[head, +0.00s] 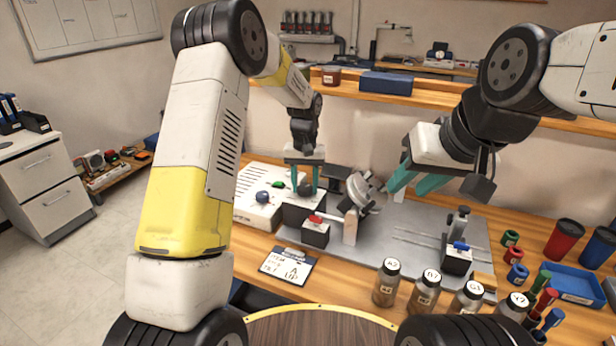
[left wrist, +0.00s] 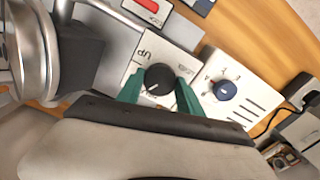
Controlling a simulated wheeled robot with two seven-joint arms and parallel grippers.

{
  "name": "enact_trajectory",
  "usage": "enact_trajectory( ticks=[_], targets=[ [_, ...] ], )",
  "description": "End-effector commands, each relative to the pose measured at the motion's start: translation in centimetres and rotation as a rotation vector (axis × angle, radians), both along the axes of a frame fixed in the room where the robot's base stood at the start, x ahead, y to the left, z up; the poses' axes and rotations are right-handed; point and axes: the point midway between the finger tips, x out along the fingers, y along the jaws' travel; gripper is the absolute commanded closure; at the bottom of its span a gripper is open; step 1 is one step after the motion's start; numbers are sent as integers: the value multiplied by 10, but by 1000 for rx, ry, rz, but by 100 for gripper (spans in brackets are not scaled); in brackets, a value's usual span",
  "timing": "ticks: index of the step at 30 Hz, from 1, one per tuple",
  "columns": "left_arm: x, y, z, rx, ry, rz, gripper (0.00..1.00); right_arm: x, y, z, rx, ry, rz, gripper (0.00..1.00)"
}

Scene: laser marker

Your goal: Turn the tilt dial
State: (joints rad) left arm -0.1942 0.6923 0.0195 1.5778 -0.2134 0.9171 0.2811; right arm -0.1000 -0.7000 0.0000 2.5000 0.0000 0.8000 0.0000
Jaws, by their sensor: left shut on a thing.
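The tilt dial (left wrist: 158,80) is a black round knob with a white pointer line, on a pale plate marked "UP". In the left wrist view my left gripper (left wrist: 160,92) has its teal fingers on either side of the dial, shut on it. In the head view the left gripper (head: 305,185) reaches down to the dial's block (head: 300,208). A round metal tilting head (head: 364,190) stands just right of it. My right gripper (head: 412,184) has its teal fingers apart, close to the tilting head's right side; I cannot tell whether they touch it.
A white box with a blue knob (head: 262,197) stands left of the dial. A red-topped block (head: 316,232) and a clipboard card (head: 289,265) are in front. Several labelled jars (head: 386,282) line the front. A clamp with a blue part (head: 458,250) stands right on the grey plate (head: 408,222).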

Motion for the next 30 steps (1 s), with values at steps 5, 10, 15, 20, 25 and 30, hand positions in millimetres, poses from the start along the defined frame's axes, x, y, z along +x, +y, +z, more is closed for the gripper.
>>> enact_trajectory(
  ticks=[5, 10, 15, 20, 25, 30],
  targets=[
    [2, 1, 1, 0, -5, -165, 97, 0, 0, 0, 0, 0, 0, 64],
    [2, 1, 1, -1, -5, -327, 97, 0, 0, 0, 0, 0, 0, 64],
    [2, 1, 1, 0, -5, -488, 97, 0, 0, 0, 0, 0, 0, 64],
    [2, 1, 1, 0, -6, -638, 97, 0, 0, 0, 0, 0, 0, 64],
    [2, 0, 2, 0, -7, -788, 97, 0, 0, 0, 0, 0, 0, 64],
    [2, 0, 2, 1, -7, -911, 97, 0, 0, 0, 0, 0, 0, 64]
  ],
)
